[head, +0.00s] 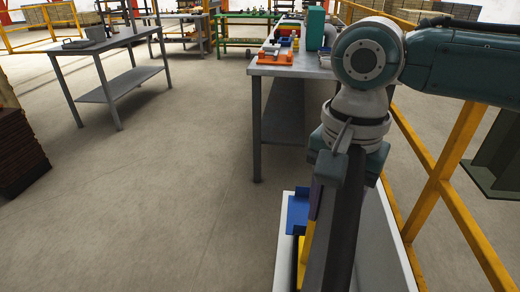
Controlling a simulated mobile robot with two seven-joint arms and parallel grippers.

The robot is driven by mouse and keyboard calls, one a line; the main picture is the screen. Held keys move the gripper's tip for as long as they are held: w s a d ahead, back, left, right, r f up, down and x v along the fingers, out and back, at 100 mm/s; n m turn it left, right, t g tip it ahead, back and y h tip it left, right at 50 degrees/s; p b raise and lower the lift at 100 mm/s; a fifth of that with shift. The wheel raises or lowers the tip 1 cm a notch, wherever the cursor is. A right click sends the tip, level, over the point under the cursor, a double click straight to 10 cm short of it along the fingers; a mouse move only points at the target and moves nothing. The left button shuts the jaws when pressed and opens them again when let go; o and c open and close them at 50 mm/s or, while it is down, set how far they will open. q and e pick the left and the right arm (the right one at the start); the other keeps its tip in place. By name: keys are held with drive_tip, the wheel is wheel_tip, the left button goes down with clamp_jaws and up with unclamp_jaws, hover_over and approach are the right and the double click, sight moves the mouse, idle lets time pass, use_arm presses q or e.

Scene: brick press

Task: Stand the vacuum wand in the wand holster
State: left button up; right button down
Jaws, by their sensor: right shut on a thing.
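My right gripper (345,168) hangs at the end of the teal and grey arm on the right side of the head view. It is shut on a long dark grey piece, which looks like the vacuum wand (336,232). The wand runs down from the jaws, nearly upright, and leaves the frame at the bottom. Its lower end is out of view. I cannot pick out the wand holster for sure. My left gripper is not in view.
Behind the wand is a white surface (377,240) with a blue part (297,212) and a yellow part. A grey workbench (290,70) with bins and bottles stands beyond. A yellow railing (455,205) runs along the right. Another grey table (110,45) stands back left. The middle floor is clear.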

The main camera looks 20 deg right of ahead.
sight(320, 254)
drive_tip(key=shift+f+b, duration=0.4)
drive_tip(key=shift+f, duration=0.4)
drive_tip(key=shift+f+b, duration=0.7)
drive_tip(key=shift+f, duration=1.15)
drive_tip(key=shift+f+b, duration=0.95)
drive_tip(key=shift+f, duration=1.1)
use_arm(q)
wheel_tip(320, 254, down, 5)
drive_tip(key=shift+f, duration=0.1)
use_arm(e)
drive_tip(key=shift+f, duration=0.35)
